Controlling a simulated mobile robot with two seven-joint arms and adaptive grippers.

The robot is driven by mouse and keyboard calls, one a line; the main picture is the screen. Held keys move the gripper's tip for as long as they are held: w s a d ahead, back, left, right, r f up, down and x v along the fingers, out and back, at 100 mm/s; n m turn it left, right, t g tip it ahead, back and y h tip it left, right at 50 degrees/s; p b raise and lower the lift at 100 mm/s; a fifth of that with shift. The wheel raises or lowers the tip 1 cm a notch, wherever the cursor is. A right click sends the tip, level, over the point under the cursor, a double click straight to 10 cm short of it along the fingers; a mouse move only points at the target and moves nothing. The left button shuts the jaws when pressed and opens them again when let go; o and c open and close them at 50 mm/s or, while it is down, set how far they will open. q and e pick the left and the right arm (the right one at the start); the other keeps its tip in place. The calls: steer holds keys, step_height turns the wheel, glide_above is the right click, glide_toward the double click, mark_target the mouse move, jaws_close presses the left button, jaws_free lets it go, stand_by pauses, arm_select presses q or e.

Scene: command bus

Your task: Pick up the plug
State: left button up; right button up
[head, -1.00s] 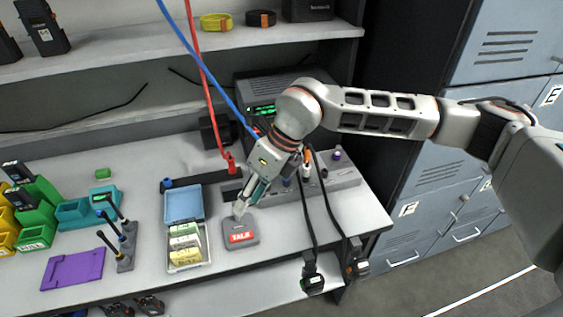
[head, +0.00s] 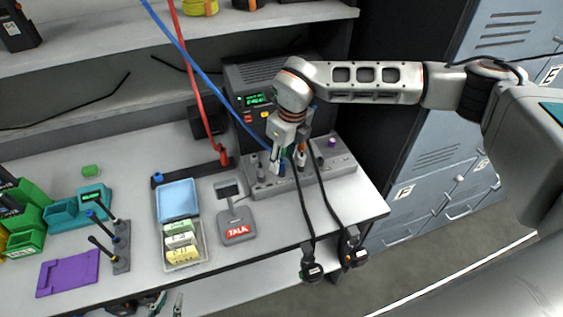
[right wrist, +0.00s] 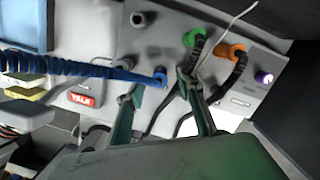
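A blue plug (right wrist: 160,78) on a blue coiled cord stands on the grey socket panel (right wrist: 155,45). In the head view the blue plug (head: 281,169) shows just below my right gripper (head: 282,163), which reaches down over the panel (head: 342,168). In the right wrist view my right gripper (right wrist: 160,82) is open, with its two green fingers on either side of the blue plug; I cannot tell whether they touch it. A green plug (right wrist: 192,39) and an orange plug (right wrist: 231,51) are farther right on the panel. A red plug (head: 223,156) is left of the panel. My left gripper is out of view.
A grey TALK microphone stand (head: 236,225) and a box of labelled cards (head: 204,240) are left of the panel. A radio unit (head: 251,85) stands behind it. Black cords (head: 306,215) hang over the table's front edge. The blue cord (head: 190,65) crosses the shelf view.

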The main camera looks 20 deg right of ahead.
mark_target(282, 158)
steer(key=shift+f, duration=0.5)
steer(key=c, duration=1)
arm_select(q)
steer(key=shift+w+a, duration=0.1)
steer(key=shift+a, duration=0.1)
steer(key=shift+d, duration=0.1)
arm_select(e)
steer(key=shift+r, duration=0.1)
steer(key=shift+w+r, duration=0.1)
steer(key=shift+r, duration=0.3)
arm_select(q)
steer(key=shift+w+d+f+b, duration=0.15)
steer(key=shift+d+f+b, duration=0.3)
steer(key=shift+b, duration=0.55)
arm_select(e)
step_height(282, 158, up, 19)
arm_select(q)
steer(key=shift+a+f, duration=0.15)
arm_select(e)
steer(key=shift+a, duration=0.1)
